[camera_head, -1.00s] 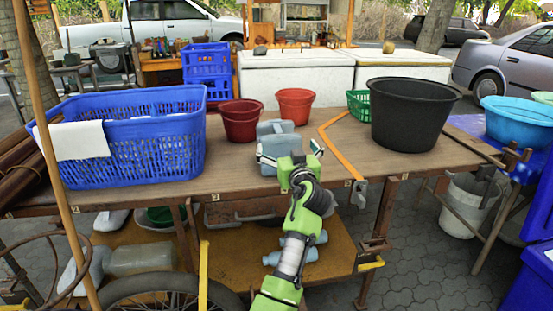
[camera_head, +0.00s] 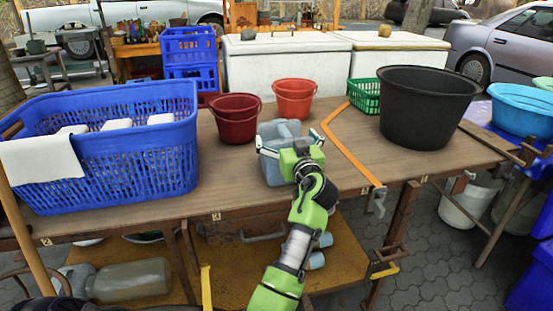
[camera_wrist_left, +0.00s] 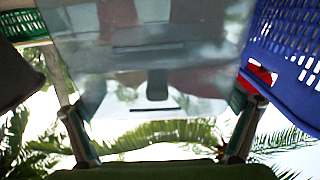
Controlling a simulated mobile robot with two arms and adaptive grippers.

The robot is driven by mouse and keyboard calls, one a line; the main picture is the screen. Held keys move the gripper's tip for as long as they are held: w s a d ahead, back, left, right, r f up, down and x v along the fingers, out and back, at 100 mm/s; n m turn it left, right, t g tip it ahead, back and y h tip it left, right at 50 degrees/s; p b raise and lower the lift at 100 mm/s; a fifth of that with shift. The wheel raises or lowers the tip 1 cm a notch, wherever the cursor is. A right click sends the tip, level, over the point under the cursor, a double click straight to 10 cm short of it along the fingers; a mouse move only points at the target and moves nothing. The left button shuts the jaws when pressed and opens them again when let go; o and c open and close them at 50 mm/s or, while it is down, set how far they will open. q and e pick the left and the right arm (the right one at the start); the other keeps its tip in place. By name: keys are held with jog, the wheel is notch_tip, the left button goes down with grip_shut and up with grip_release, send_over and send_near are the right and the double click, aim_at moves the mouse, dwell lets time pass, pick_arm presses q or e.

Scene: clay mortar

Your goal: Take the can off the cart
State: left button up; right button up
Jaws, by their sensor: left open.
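The can is a translucent grey-blue jerrycan (camera_head: 272,171) standing on the cart's wooden top (camera_head: 230,178) near the front edge. My left gripper (camera_head: 292,146) is in front of it in the head view, open, with a finger reaching along either side. The gripper and wrist hide part of the can's front. In the left wrist view the can (camera_wrist_left: 140,60) fills the upper middle, between the two spread fingers (camera_wrist_left: 162,130). I cannot tell whether either finger touches it. My right gripper is not in view.
A blue basket (camera_head: 135,165) with white cloth stands left of the can. Dark red (camera_head: 236,122) and bright red (camera_head: 294,99) buckets stand behind it. An orange bar (camera_head: 345,145), a green basket (camera_head: 366,93) and a large black tub (camera_head: 425,110) are to the right.

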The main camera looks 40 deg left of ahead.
pick_arm(q)
jog(key=shift+w+a+f, duration=0.1)
jog(key=shift+w, duration=0.1)
jog(key=shift+s+d+r, duration=0.25)
jog(key=shift+d+r, duration=0.1)
jog(key=shift+d, duration=0.1)
jog(key=c, duration=1.3)
jog(key=shift+a+r, duration=0.1)
jog(key=shift+r, duration=0.05)
jog(key=c, duration=0.5)
jog(key=shift+o, duration=0.2)
jog(key=shift+w, duration=0.1)
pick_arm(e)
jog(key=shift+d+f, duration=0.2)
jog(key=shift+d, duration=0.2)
